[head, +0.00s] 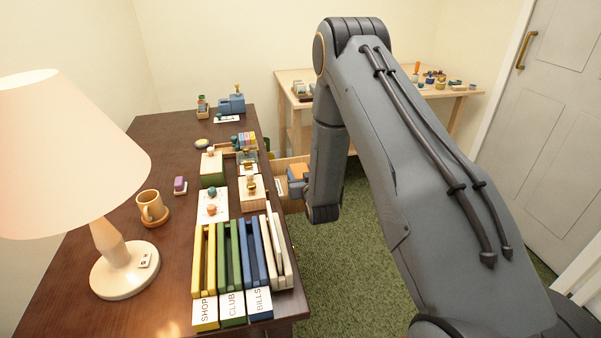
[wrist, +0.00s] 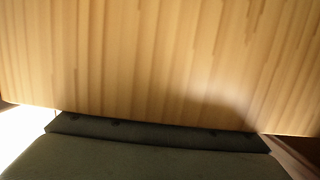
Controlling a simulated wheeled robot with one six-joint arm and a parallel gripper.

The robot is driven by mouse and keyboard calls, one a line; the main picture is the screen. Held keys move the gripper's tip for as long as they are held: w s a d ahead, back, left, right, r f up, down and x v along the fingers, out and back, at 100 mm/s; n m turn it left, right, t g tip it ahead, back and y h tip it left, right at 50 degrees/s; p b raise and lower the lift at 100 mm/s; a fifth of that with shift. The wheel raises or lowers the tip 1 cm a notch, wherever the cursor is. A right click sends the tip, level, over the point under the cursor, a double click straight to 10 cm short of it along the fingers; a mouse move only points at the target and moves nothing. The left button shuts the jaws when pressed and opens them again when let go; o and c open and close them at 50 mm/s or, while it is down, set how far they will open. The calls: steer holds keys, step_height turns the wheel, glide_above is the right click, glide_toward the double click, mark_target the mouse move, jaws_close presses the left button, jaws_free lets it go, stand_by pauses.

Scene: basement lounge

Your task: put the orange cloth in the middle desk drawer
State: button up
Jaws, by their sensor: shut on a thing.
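An open light-wood drawer (head: 291,161) sticks out from the right side of the dark desk (head: 120,255). A small orange patch (head: 298,170) shows at it, right beside my gripper; it looks like the orange cloth, but is too small to tell its exact lie. My gripper (head: 297,187) is low at the drawer's outer end, partly hidden by my arm. In the wrist view, a pale wood panel (wrist: 150,65), seemingly the drawer front, fills the picture close up, with no orange in sight. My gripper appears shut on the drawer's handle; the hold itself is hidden.
The desk top holds a lamp (head: 122,270), a mug (head: 152,207), upright folders (head: 240,255), and small boxes. A wooden side table (head: 290,78) with small items stands behind. Green carpet (head: 345,270) is open right of the desk. A white door (head: 550,120) is at right.

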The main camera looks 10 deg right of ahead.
steer(key=shift+s+f, duration=0.15)
steer(key=shift+f, duration=0.3)
steer(key=o, duration=1.1)
steer(key=shift+s+f, duration=0.1)
steer(key=shift+f, duration=0.1)
steer(key=shift+o, duration=0.2)
steer(key=shift+r, duration=0.5)
steer(key=s+r+g, duration=0.5)
steer(key=s, duration=0.9)
steer(key=s+d+r+g, duration=0.1)
steer(key=s+r+g, duration=0.4)
steer(key=s, duration=0.9)
steer(key=s+d+r+m+g, duration=0.1)
steer(key=s+r+g, duration=0.4)
steer(key=s, duration=0.9)
steer(key=shift+s+r+g, duration=0.2)
steer(key=shift+r+g, duration=0.2)
steer(key=shift+r, duration=0.2)
steer(key=shift+d, duration=0.1)
